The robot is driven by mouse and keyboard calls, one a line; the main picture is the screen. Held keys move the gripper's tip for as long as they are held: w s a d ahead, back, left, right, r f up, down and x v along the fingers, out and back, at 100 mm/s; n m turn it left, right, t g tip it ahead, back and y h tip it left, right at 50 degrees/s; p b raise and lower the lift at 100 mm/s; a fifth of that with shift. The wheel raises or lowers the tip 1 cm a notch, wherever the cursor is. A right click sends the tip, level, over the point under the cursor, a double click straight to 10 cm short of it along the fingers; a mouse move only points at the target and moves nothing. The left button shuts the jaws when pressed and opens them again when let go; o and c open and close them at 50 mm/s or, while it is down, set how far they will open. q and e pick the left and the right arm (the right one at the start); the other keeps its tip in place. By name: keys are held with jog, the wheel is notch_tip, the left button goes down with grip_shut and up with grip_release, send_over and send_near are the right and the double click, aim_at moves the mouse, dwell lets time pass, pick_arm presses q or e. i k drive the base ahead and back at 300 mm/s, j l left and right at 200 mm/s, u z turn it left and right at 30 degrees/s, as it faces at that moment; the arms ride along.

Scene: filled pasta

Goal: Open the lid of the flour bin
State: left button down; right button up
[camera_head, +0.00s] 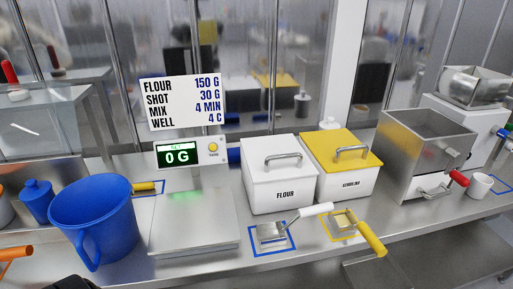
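The flour bin (284,206) is a white box labelled FLOUR, standing upright near the middle of the steel counter. Its white lid (259,149) lies shut on top, with a metal bar handle (283,157) across it. No gripper touches the bin or its handle. A small dark shape cut off at the bottom left edge may be part of my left arm, but I cannot tell. No fingers of either gripper show.
A yellow-lidded bin (343,185) stands close at the flour bin's right. A scale (196,222) is at its left, beside a blue jug (93,214). A white-handled scoop (270,233) and a yellow-handled scoop (372,239) lie in front. A steel machine (425,143) stands right.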

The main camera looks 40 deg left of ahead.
aim_at(274, 158)
jog(key=u, duration=1)
